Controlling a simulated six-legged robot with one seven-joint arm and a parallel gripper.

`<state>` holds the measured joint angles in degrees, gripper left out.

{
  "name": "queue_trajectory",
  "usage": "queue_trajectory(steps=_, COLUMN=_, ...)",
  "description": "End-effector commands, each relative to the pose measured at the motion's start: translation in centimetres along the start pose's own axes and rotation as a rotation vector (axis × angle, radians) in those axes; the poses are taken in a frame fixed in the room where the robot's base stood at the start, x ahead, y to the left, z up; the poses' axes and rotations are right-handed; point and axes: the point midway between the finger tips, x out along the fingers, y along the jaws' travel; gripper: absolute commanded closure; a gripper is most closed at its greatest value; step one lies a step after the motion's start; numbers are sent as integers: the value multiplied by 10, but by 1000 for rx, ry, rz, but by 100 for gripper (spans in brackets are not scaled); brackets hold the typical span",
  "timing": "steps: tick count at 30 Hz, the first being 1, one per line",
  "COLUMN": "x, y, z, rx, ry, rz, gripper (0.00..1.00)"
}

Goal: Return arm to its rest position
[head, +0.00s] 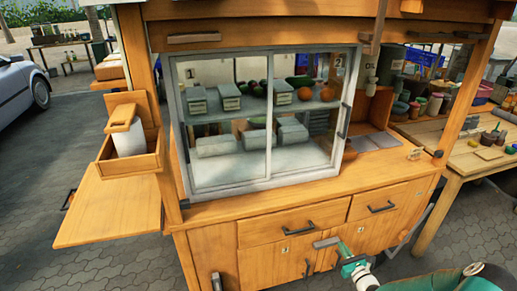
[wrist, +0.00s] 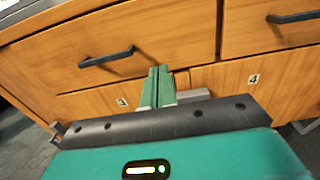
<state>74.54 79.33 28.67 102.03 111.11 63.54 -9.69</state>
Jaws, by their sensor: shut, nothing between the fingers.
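My gripper (head: 342,249) shows at the lower right of centre in the head view, in front of the wooden cabinet (head: 275,258). In the wrist view, the two green fingers of my gripper (wrist: 159,72) are shut together with nothing between them. They point toward the cabinet front (wrist: 190,52), just below a dark drawer handle (wrist: 107,57). A grey bar (head: 327,242) shows beside the fingertips; I cannot tell whether it touches them. My teal arm fills the lower right corner of the head view.
A glass-fronted case (head: 268,125) with vegetables and grey boxes stands on the cabinet. A wooden side shelf (head: 112,208) juts out at left. A workbench (head: 470,160) with jars and tools stands at right. Open paving (head: 60,145) lies at left.

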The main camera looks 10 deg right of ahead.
Motion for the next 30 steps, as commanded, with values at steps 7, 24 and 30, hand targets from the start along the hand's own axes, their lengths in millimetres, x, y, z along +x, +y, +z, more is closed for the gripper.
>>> queue_trajectory(steps=7, x=17, y=38, z=41, rx=-135, ry=6, rz=186, gripper=100)
queue_trajectory(steps=24, x=4, y=222, z=190, rx=-822, ry=51, rz=1016, gripper=100)
queue_trajectory(steps=30, x=-26, y=268, z=230, rx=-1081, ry=65, rz=1249, gripper=100)
